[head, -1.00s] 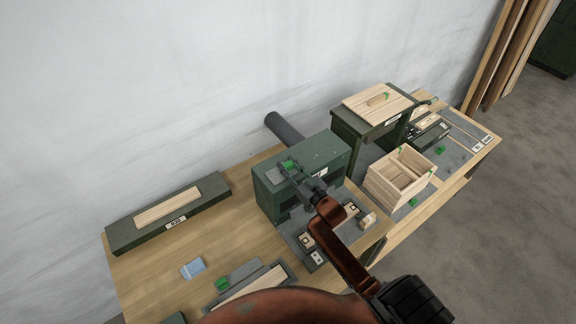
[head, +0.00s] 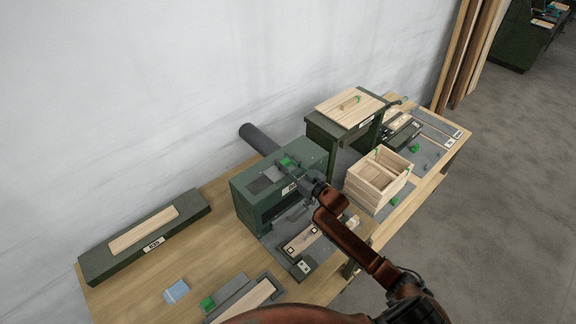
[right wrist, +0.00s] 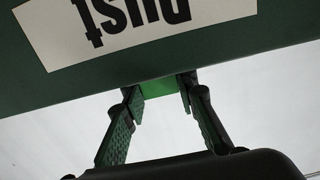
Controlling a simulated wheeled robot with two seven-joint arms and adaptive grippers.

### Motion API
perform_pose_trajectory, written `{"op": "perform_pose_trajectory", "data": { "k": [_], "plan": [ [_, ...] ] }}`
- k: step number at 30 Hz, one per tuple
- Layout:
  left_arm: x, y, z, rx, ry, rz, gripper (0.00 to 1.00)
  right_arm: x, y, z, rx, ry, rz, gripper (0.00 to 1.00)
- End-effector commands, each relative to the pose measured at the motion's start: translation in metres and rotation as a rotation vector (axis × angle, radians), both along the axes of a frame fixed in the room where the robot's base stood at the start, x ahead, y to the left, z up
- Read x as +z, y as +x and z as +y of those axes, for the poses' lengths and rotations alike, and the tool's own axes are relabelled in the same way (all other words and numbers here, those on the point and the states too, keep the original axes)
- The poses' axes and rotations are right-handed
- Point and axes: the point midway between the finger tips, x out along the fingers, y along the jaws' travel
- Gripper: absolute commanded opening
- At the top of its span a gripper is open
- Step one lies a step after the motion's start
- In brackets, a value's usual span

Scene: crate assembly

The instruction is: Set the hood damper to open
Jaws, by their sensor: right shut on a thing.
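The dark green dust hood (head: 244,191) stands on the bench with a grey duct behind it. My right gripper (head: 291,167) is at the tab. In the right wrist view the fingertips (right wrist: 160,88) are shut on the green tab (right wrist: 159,89), just below the upside-down "DUST" label (right wrist: 120,25). The label hides nothing of the tips. My left gripper is not in view.
An open wooden crate (head: 367,190) stands right of the hood, with a green stand (head: 322,126) behind it carrying a wooden panel. A green tray (head: 110,262) with a board lies at left. A blue piece (head: 176,291) lies in front on bare bench.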

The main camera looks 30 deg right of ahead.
Motion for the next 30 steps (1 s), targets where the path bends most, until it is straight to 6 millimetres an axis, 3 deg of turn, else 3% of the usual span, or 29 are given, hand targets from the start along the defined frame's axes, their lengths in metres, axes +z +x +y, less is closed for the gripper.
{"op": "perform_pose_trajectory", "data": {
  "k": [2, 3, 11, 22, 30],
  "plan": [
    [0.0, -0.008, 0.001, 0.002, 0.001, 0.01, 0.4, 0.001, 0.001, -0.004, -0.005, -0.002, 0.0, 0.0],
    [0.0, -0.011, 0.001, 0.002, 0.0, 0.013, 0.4, 0.001, 0.0, -0.004, -0.006, -0.003, -0.001, 0.27],
    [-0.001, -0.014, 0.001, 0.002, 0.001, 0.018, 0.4, 0.002, 0.0, -0.005, -0.007, -0.003, -0.002, 0.45],
    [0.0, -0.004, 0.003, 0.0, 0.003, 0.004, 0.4, 0.001, -0.007, -0.005, -0.005, -0.002, -0.001, 0.45],
    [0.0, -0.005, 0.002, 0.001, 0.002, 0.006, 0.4, 0.0, -0.055, -0.018, -0.006, -0.003, 0.001, 0.45]
  ]
}}
